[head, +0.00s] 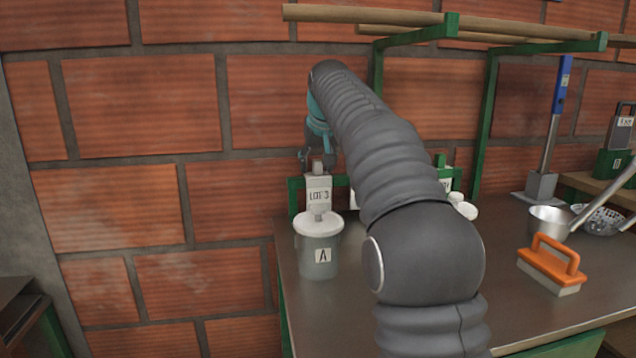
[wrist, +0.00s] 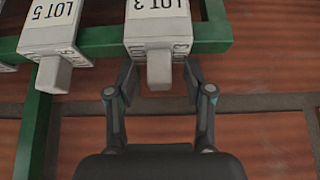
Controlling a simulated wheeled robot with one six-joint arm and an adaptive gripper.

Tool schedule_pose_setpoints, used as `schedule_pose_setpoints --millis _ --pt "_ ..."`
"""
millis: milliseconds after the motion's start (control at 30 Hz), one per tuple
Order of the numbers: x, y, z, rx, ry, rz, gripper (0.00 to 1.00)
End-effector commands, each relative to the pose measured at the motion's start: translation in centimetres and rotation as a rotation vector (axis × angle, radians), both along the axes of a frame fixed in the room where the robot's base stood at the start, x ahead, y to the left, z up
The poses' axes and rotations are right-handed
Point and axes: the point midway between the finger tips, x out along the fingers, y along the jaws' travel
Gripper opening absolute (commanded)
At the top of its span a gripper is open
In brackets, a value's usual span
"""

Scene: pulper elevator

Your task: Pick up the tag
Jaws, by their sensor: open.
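A pale tag block marked "LOT 3" (head: 318,190) is at the green rack behind the lidded container. It also shows at the top of the wrist view (wrist: 158,22), with its stubby knob (wrist: 160,72) facing me. My gripper (head: 316,160) is at the knob, with its fingers open. In the wrist view, my gripper (wrist: 159,82) has one finger on each side of the knob, with visible gaps at the knob's lower end.
A lidded container marked "A" (head: 320,255) stands just in front of the tag. Green rack bars (wrist: 92,42) run around the tags, close to the brick wall. A metal pot (head: 549,222) and an orange-handled brush (head: 551,263) are on the bench at right.

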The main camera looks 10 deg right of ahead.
Motion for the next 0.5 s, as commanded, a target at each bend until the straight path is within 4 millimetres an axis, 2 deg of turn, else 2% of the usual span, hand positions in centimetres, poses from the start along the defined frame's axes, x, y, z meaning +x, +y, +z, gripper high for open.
schedule_pose_setpoints --millis 167,200,400,500 --pt "0.02 0.0 -0.01 0.0 0.0 0.0 0.52" --pt "0.01 0.0 0.0 0.0 0.0 0.0 0.5" --pt "0.0 -0.01 0.01 0.0 -0.001 0.0 0.0" --pt "0.0 -0.01 0.01 0.0 -0.001 0.0 0.0"
